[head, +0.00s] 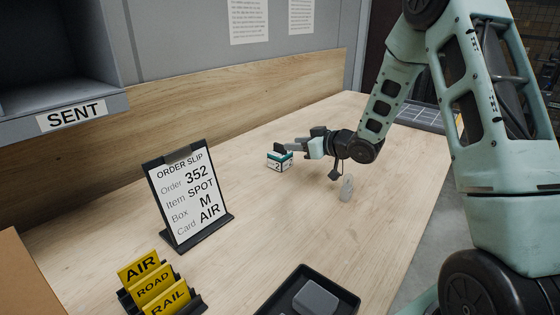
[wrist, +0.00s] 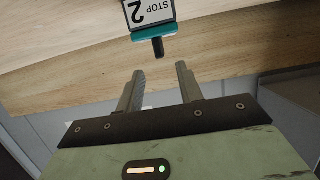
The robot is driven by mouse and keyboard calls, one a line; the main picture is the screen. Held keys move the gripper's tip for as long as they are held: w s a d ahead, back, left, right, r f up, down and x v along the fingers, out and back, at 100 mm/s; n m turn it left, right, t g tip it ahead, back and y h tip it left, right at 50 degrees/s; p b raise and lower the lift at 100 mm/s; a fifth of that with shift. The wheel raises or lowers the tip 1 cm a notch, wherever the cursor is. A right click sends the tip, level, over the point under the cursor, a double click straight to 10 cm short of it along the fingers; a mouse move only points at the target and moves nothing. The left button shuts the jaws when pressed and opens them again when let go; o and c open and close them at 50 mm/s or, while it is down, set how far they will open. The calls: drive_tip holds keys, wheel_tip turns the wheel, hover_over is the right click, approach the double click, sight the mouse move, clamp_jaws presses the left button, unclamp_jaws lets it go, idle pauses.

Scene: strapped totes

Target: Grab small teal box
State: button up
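The small teal box (head: 279,164) stands on the wooden table in the head view. It has a white face with a 2, a teal band on top and a dark knob. In the wrist view the box (wrist: 152,38) is at the top edge, with "STOP 2" upside down and its dark knob pointing toward my fingers; its far part is cut off. My gripper (wrist: 159,68) is open and empty, with the knob just beyond the fingertips and roughly between them. In the head view my gripper (head: 292,147) is close to the box's upper right; contact cannot be told there.
An order slip stand (head: 188,193) is left of the box, with yellow AIR, ROAD and RAIL cards (head: 155,284) in front. A black tray (head: 268,300) holds a grey item. A small grey object (head: 346,188) stands right of the box. A wooden back wall rises behind.

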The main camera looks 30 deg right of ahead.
sight(280, 145)
drive_tip(key=p+x, duration=0.1)
drive_tip(key=x, duration=0.6)
drive_tip(key=shift+s+f, duration=0.1)
drive_tip(key=shift+f, duration=0.1)
clamp_jaws()
